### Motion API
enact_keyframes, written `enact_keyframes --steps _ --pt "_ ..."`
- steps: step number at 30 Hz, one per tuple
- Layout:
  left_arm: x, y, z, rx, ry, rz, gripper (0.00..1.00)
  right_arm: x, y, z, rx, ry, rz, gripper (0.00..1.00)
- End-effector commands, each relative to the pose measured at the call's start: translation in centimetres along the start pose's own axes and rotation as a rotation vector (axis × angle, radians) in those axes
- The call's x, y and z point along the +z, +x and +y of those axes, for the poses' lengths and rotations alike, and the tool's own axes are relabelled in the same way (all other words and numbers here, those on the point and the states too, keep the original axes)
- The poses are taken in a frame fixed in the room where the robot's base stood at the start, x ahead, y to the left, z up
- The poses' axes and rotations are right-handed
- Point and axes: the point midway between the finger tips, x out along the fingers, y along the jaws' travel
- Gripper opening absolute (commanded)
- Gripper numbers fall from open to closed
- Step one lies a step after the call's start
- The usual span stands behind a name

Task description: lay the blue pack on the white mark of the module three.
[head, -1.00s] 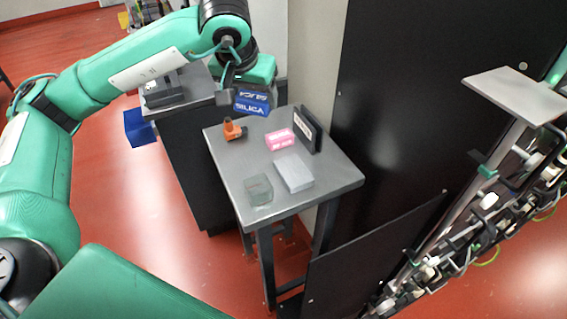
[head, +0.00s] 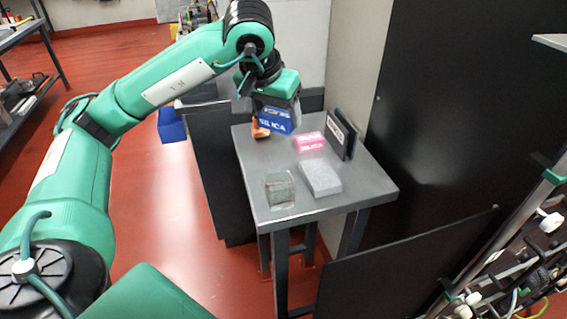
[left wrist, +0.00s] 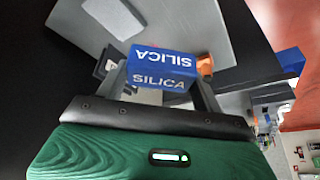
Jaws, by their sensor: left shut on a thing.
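The blue pack (head: 275,121), lettered SILICA, is held in my left gripper (head: 270,104) above the far part of a small grey table (head: 240,150). It also shows in the left wrist view (left wrist: 160,68), between the two fingers of the left gripper (left wrist: 160,85). The pack hides part of the table behind it. I cannot make out module three or its white mark for sure in these frames. My right gripper is not in view.
The small table holds an orange object (head: 259,132), a pink pack (head: 310,142), a dark upright plate (head: 341,134), a light grey block (head: 321,177) and a clear box (head: 280,190). A blue bin (head: 172,125) is left. A black panel (head: 455,110) and cabled rack (head: 520,270) stand right.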

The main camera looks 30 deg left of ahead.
Motion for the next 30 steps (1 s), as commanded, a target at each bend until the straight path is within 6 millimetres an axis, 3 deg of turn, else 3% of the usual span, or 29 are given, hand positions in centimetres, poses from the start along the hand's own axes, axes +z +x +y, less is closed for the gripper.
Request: enact_keyframes --steps 3,9,17,24,30 --pt "1.5 3.3 -0.1 -0.002 0.000 -0.006 0.44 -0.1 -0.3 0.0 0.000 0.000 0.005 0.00" --pt "3.1 7.3 0.0 -0.001 0.000 -0.003 0.44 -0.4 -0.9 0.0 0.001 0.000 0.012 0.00" --pt "3.9 9.2 0.0 -0.001 -0.002 -0.001 0.44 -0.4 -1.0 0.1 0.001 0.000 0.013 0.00" --pt "5.2 12.4 0.0 -0.001 -0.001 -0.002 0.44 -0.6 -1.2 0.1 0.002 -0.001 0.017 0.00" --pt "5.3 12.7 0.0 0.000 -0.001 0.001 0.44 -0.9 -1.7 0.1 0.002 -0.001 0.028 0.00"
